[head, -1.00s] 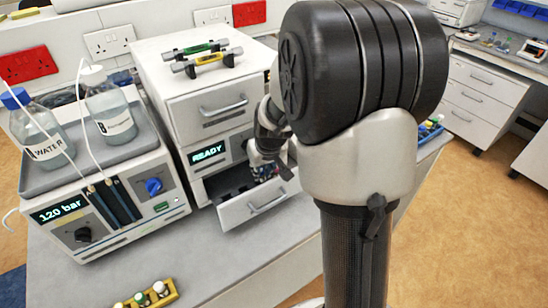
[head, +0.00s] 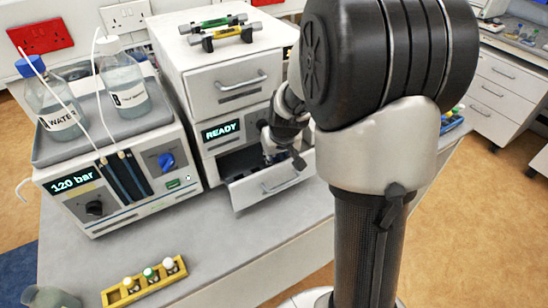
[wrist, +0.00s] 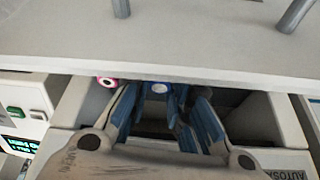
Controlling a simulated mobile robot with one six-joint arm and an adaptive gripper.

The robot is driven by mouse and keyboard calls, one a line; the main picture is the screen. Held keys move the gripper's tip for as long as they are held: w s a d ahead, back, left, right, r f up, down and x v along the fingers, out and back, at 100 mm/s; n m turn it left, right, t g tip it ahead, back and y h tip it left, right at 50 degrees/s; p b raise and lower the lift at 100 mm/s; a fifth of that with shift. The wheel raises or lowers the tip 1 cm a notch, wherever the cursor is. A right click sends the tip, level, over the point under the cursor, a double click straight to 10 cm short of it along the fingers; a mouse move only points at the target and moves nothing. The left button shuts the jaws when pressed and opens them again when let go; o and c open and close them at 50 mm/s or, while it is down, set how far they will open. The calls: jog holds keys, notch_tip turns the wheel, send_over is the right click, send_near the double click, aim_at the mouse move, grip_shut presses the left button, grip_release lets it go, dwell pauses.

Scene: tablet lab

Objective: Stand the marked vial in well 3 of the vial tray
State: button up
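My gripper (wrist: 160,105) reaches down into the open drawer (head: 270,188) of the white cabinet unit with the READY display. The vial bodies and wells are hidden by the fingers and the drawer front. I cannot make out a mark or well numbers. A yellow rack (head: 113,297) on the bench holds vials with white and green caps.
The closed upper drawer (head: 238,84) overhangs the open one closely. A pump unit (head: 100,200) with bottles stands to the left. A glass beaker (head: 50,299) is at the lower left. The bench between the rack and drawer is clear.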

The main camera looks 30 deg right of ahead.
jog(key=o, duration=0.4)
jog(key=shift+s+f, duration=0.15)
jog(key=shift+f, duration=0.1)
jog(key=shift+r, duration=0.15)
jog(key=shift+r+p, duration=0.35)
jog(key=shift+p, duration=0.05)
jog(key=w+d+p+v, duration=0.1)
jog(key=p+v, duration=0.3)
jog(key=v, duration=0.7)
jog(key=shift+n+y, duration=0.4)
jog(key=shift+n, duration=0.5)
jog(key=s+a+r, duration=0.3)
jog(key=s+a, duration=0.1)
jog(key=s, duration=0.3)
jog(key=s+a+r, duration=0.3)
jog(key=s+a, duration=0.2)
jog(key=s, duration=0.2)
jog(key=s+a+r, duration=0.2)
jog(key=s+a, duration=0.3)
jog(key=s, duration=0.3)
jog(key=shift+s+a+r, duration=0.1)
jog(key=shift+a+r, duration=0.05)
jog(key=shift+r, duration=0.25)
